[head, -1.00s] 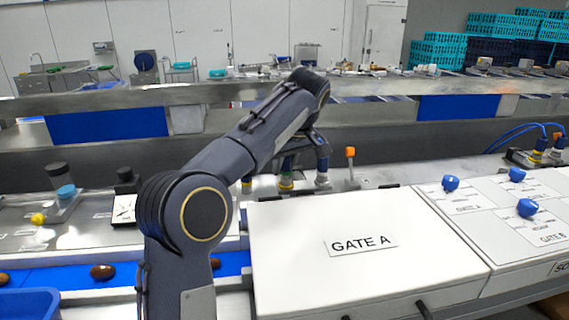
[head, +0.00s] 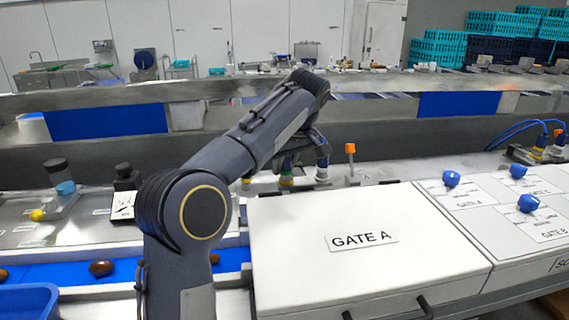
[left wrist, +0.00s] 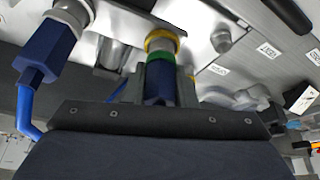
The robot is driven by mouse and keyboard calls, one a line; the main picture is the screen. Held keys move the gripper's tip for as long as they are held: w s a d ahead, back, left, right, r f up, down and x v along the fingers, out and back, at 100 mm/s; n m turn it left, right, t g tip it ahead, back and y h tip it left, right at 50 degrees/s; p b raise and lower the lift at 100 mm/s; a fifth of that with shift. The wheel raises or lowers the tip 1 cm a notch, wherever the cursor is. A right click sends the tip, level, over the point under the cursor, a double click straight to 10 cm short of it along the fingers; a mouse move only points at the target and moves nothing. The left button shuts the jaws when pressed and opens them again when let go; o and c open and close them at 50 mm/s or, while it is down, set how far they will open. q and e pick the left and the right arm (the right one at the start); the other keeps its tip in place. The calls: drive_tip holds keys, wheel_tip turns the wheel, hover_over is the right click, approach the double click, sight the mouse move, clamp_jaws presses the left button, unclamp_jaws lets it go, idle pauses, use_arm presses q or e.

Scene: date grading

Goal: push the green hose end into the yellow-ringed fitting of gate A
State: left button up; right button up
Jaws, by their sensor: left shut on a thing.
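My left gripper (left wrist: 159,85) is shut on the green hose end, a dark blue plug with a green band (left wrist: 161,59). In the left wrist view the plug points at the yellow-ringed fitting (left wrist: 160,35) and lines up with it. A short grey length shows between green band and yellow ring; I cannot tell how deep the plug sits. In the head view my left gripper (head: 290,160) is behind the gate A box (head: 300,215), largely covered by my own wrist. The green band (head: 286,182) shows small below it. My right gripper is not in view.
Another blue plug (left wrist: 38,65) with a blue hose stands close left in the left wrist view, at a silver fitting. In the head view an orange-topped post (head: 350,149) stands right of my gripper. Blue knobs (head: 451,178) sit on the panel at right.

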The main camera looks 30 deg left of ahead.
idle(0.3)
use_arm(q)
drive_tip(key=o, duration=1.1)
wheel_tip(320, 180, up, 3)
drive_tip(key=p, duration=0.3)
drive_tip(key=shift+r, duration=3.5)
